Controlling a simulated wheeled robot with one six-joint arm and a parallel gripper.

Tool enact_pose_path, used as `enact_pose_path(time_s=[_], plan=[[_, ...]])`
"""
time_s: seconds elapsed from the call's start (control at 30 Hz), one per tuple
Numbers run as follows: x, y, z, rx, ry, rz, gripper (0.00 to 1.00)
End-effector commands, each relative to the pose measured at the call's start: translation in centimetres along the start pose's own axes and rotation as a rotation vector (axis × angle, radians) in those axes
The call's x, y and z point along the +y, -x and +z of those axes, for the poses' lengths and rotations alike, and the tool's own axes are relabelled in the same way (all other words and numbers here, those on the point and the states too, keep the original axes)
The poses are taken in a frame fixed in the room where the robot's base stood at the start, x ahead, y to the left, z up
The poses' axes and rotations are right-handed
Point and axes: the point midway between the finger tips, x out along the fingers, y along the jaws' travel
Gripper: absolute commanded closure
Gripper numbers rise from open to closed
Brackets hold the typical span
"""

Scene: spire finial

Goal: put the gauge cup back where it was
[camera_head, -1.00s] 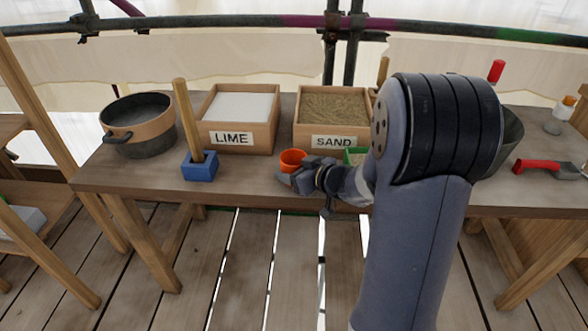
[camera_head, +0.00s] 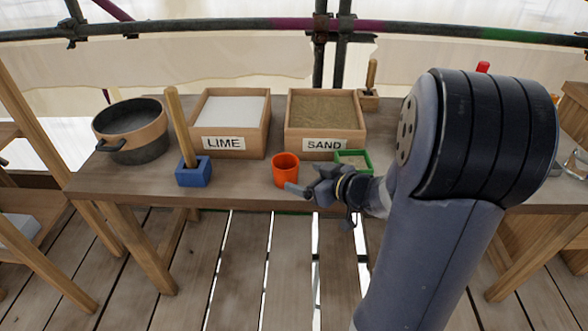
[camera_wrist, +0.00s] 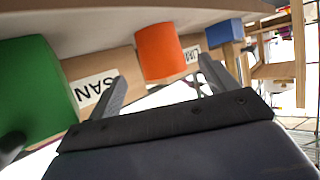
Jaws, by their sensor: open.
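The orange cup (camera_head: 285,170), which I take to be the gauge cup, stands upright on the bench near its front edge, in front of the gap between the LIME and SAND boxes. My gripper (camera_head: 304,180) is open just to the right and front of it, its fingers pointing toward the cup. In the wrist view the orange cup (camera_wrist: 160,52) shows beyond the open gripper (camera_wrist: 162,82), between the finger directions. The fingers look clear of it, and nothing is held.
A green square box (camera_head: 353,160) stands right of the cup, close to my wrist. A blue block (camera_head: 194,174) with a wooden handle stands left. The LIME box (camera_head: 231,142), SAND box (camera_head: 326,143) and a pot (camera_head: 131,132) are behind. My arm hides the bench's right part.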

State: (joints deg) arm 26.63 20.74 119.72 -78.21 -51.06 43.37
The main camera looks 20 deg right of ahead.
Motion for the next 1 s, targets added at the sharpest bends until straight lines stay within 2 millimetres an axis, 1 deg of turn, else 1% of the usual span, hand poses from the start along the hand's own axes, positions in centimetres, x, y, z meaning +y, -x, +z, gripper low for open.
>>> enact_pose_path(time_s=[0.03, 0.1, 0.2, 0.3, 1.0], plan=[[0.1, 1.1, -0.2, 0.0, -0.002, 0.005, 0.2], [0.1, 1.9, -0.2, 0.001, -0.001, 0.004, 0.2], [0.1, 2.8, -0.1, 0.0, -0.001, 0.003, 0.2], [0.0, 3.2, 0.0, 0.0, 0.0, 0.0, 0.2], [0.0, 3.3, 0.0, 0.0, 0.0, -0.001, 0.2]])
